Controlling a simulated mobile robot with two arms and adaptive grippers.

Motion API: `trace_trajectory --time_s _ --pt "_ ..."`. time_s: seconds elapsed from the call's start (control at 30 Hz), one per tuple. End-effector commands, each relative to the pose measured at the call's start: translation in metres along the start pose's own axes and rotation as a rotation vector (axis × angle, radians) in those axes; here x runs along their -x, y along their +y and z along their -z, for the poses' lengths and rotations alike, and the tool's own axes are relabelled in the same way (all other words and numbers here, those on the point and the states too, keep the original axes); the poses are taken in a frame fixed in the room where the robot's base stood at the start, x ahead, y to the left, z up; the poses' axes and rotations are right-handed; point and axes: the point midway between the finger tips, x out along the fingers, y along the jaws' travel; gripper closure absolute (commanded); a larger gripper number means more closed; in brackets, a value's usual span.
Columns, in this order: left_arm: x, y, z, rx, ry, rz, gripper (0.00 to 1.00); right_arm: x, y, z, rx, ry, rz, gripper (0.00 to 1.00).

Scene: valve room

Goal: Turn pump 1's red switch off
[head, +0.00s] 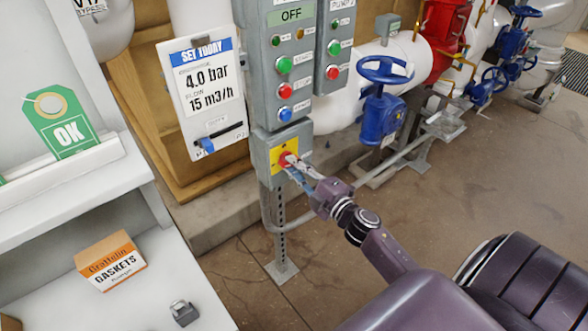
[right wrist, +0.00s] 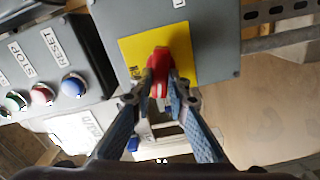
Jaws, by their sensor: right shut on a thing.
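The red switch (right wrist: 159,68) is a rotary handle on a yellow plate (right wrist: 128,45), on a grey box low on the post. In the head view the red switch (head: 286,159) is partly hidden by my right gripper. My right gripper (head: 292,163) comes in from the lower right. In the right wrist view its two fingers (right wrist: 161,82) are closed on either side of the red handle. The grey panel (head: 262,60) above the box has an OFF sign (head: 291,14) and several coloured buttons. My left gripper is not in view.
A second button panel (head: 334,50) stands to the right. A blue handwheel valve (head: 382,100) stands right of the switch post. A white SET TODAY board (head: 203,110) hangs at left. A white shelf holds a gaskets box (head: 110,263) and a green OK tag (head: 60,122). Floor at right is open.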

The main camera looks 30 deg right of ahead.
Motion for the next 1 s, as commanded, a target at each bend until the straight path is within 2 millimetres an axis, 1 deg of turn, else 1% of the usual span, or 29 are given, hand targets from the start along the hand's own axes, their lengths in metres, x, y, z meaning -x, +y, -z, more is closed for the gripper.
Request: trace_trajectory --time_s 0.03,0.2,0.4,0.63,1.0 --pt "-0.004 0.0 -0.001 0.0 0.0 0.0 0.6 0.0 -0.003 0.0 0.038 0.001 0.001 1.0" --pt "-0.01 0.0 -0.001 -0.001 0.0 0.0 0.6 0.0 -0.004 0.0 0.158 0.002 0.002 1.0" --pt "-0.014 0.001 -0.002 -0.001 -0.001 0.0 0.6 0.0 -0.004 0.0 0.254 0.001 0.002 1.0" --pt "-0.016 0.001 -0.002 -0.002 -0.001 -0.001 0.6 0.0 -0.004 0.0 0.307 0.001 0.002 1.0" --pt "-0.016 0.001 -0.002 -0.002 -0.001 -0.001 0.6 0.001 -0.005 0.0 0.318 0.001 0.003 1.0"
